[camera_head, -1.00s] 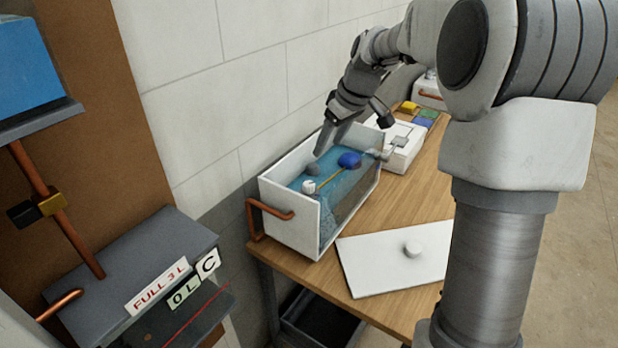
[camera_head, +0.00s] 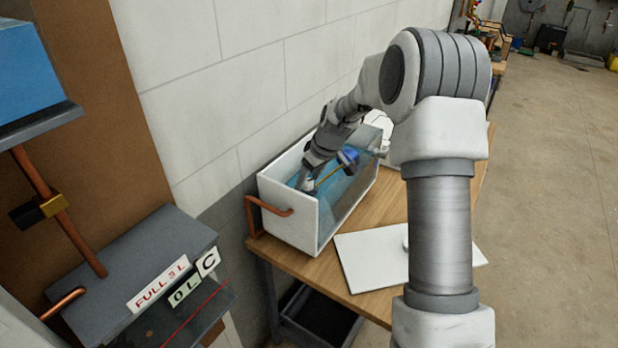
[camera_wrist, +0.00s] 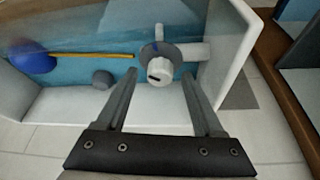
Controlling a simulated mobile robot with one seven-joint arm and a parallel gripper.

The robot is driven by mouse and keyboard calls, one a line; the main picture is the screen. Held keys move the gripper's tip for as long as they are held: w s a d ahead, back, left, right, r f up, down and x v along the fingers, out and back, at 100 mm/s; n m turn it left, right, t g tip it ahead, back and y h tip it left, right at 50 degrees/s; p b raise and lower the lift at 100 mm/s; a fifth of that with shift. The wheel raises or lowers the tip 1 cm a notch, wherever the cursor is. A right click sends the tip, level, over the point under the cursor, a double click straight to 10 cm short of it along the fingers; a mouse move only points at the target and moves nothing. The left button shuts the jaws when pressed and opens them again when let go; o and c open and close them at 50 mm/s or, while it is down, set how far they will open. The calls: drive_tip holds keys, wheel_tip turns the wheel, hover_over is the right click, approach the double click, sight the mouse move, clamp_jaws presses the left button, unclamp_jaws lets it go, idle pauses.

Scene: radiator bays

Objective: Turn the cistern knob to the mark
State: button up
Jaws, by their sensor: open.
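The cistern (camera_head: 288,222) is an open white box with a clear front, holding blue water, on the wooden bench. Its white knob (camera_wrist: 160,67) sits at one end, with a dark line across its face; a grey disc is behind it. My gripper (camera_wrist: 159,77) is open, pointing down into the cistern, with one finger on each side of the knob and gaps visible. In the head view my gripper (camera_head: 308,172) hides most of the knob. A blue float (camera_wrist: 33,58) on a yellow rod (camera_wrist: 95,55) lies beside it.
A small grey knob-like part (camera_wrist: 103,78) stands near the left finger. The cistern walls are close around my gripper. A white lid (camera_head: 372,260) lies on the bench (camera_head: 268,256) in front. A copper pipe (camera_head: 270,208) leaves the cistern's left end.

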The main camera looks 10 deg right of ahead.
clamp_jaws()
idle(0.3)
drive_tip(key=shift+m, duration=0.3)
drive_tip(key=m+h+b, duration=0.1)
drive_tip(key=m+b, duration=0.1)
drive_tip(key=m, duration=0.1)
drive_tip(key=shift+a+t, duration=0.2)
drive_tip(key=shift+t, duration=0.2)
drive_tip(key=shift+m+h, duration=1)
drive_tip(key=shift+m, duration=1.5)
unclamp_jaws()
